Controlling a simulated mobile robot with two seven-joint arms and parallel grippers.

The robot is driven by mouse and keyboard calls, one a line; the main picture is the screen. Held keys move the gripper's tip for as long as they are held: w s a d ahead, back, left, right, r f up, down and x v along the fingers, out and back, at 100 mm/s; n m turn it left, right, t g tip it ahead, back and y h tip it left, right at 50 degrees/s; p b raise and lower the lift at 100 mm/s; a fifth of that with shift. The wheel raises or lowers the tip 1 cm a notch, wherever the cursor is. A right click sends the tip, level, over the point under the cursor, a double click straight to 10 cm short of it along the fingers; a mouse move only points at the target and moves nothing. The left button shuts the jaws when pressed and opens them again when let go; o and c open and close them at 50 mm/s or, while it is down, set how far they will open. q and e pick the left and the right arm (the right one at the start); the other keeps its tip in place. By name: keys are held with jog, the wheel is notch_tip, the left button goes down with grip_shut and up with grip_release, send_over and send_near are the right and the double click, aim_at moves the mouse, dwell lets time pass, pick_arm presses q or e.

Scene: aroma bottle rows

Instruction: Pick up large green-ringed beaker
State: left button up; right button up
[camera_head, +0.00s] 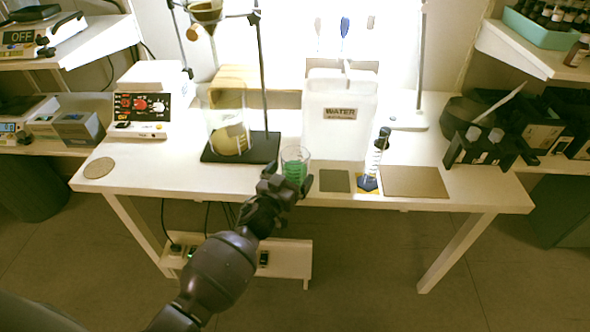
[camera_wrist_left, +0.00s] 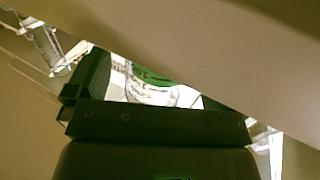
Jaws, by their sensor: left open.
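The green-ringed beaker (camera_head: 295,157) is a clear glass with green in its lower part. It stands upright near the front edge of the white table (camera_head: 150,178). My left gripper (camera_head: 287,180) is open at the near side of the beaker, with its fingers low in front of it and hiding its base. In the left wrist view the beaker (camera_wrist_left: 150,93) shows between the dark fingers, with green and printed marks on the glass. I cannot tell whether the fingers touch it. My right gripper is not in view.
A white water container (camera_head: 340,130) stands behind and right of the beaker. A stand with a black base (camera_head: 262,150) and a large glass vessel is at its left. A cylinder on a blue foot (camera_head: 367,184) stands to the right, beside a flat brown pad (camera_head: 415,182).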

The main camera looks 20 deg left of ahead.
pick_arm(q)
jog(key=shift+w+d, duration=0.15)
jog(key=shift+w, duration=1.2)
jog(key=c, duration=1.2)
